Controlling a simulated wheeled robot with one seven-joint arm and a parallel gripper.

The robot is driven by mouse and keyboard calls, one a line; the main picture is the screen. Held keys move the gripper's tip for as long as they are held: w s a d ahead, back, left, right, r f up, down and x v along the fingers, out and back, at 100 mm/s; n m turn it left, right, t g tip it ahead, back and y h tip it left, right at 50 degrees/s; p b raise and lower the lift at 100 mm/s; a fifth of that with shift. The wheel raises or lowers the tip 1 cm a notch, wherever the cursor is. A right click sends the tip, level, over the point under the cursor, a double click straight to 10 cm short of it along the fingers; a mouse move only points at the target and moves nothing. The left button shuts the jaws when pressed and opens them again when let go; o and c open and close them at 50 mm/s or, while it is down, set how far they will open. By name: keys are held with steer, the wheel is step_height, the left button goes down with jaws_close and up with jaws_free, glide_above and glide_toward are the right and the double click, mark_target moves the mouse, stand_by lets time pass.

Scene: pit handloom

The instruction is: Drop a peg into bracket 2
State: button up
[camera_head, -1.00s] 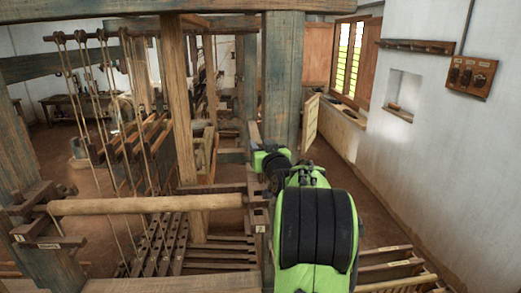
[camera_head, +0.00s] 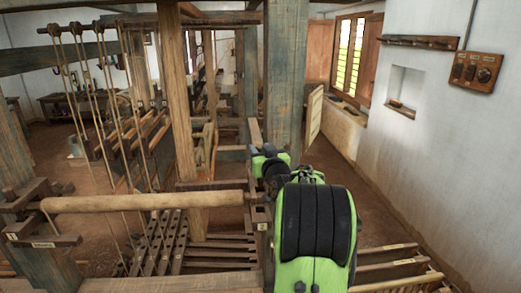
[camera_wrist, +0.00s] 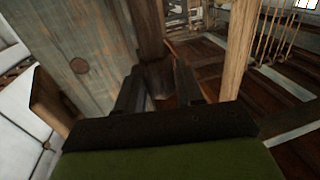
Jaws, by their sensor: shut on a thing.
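In the wrist view the two dark fingers of my gripper (camera_wrist: 158,92) point away from the camera. A small brownish piece (camera_wrist: 160,78), which looks like the peg, shows between them, mostly hidden. In the head view my own arm covers the fingers and the peg. A wooden bracket with a small pale label (camera_head: 262,222) stands at the right end of a round wooden beam (camera_head: 145,202), left of my arm. Another labelled bracket (camera_head: 38,240) is at the beam's left end. I cannot read the labels, so I cannot tell which is bracket 2.
A thick blue-grey post (camera_head: 285,80) stands just behind my arm; a weathered wooden face (camera_wrist: 75,50) fills the wrist view's left. A brown upright (camera_head: 173,100) and hanging cords (camera_head: 92,100) are at left. Floor (camera_head: 350,185) is open along the right wall.

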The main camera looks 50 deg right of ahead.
mark_target(261, 182)
steer(key=shift+w+f+b, duration=0.1)
steer(key=shift+f+b, duration=5.05)
steer(key=shift+b, duration=0.35)
steer(key=shift+r, duration=0.1)
steer(key=o, duration=1.2)
steer(key=b+v, duration=0.4)
steer(key=v, duration=1.1)
steer(key=shift+s+a, duration=0.15)
steer(key=shift+s, duration=0.2)
